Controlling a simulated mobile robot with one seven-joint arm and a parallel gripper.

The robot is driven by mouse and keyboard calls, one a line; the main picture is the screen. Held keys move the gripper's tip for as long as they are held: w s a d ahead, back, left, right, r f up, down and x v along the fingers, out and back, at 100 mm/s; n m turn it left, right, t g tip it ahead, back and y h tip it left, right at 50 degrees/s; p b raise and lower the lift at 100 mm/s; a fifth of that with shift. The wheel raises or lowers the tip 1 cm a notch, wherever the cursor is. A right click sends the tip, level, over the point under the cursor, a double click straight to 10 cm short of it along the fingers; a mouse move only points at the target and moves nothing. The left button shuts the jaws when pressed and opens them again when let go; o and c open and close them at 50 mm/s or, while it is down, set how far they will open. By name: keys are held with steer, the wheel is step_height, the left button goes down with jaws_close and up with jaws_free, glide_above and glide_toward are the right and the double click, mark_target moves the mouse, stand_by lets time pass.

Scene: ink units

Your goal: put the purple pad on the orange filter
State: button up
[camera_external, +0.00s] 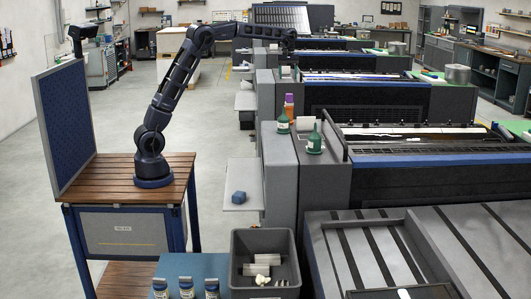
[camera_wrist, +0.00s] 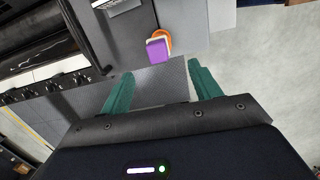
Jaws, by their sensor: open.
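The purple pad (camera_external: 289,98) shows on top of the orange filter (camera_external: 289,110) on the grey ledge of a press unit. In the wrist view, the purple pad (camera_wrist: 158,50) overlaps the orange filter (camera_wrist: 168,37), whose rounded edge shows beyond it and at its side. The pad hides the rest of the filter. My gripper (camera_external: 286,74) is above and beyond them in the external view, apart from both. In the wrist view, the two green fingers of my gripper (camera_wrist: 160,76) are spread wide, with nothing between them, and the pad lies just beyond the fingertips.
Green bottles (camera_external: 314,140) stand on the near unit and close to the filter. A grey bin (camera_external: 264,240) holds white parts, and several jars (camera_external: 186,286) stand on a blue surface. The aisle floor at left is clear.

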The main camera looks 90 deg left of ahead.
steer(key=s+d+r+m+t+y, duration=0.1)
steer(key=s+d+r+m, duration=0.25)
steer(key=s+d, duration=0.7)
steer(key=s+d+r+m+t, duration=0.1)
steer(key=s+d+r+m, duration=0.3)
steer(key=s+d, duration=0.65)
steer(key=s+d+f+m+t, duration=0.1)
steer(key=s+d+f+m, duration=0.4)
steer(key=s, duration=0.6)
steer(key=s+d+f+m+t, duration=0.1)
steer(key=s+d+f+m, duration=0.4)
steer(key=s+d+f, duration=0.3)
steer(key=shift+s+d+f+t, duration=0.25)
steer(key=shift+s+d, duration=0.45)
steer(key=shift+s, duration=1.6)
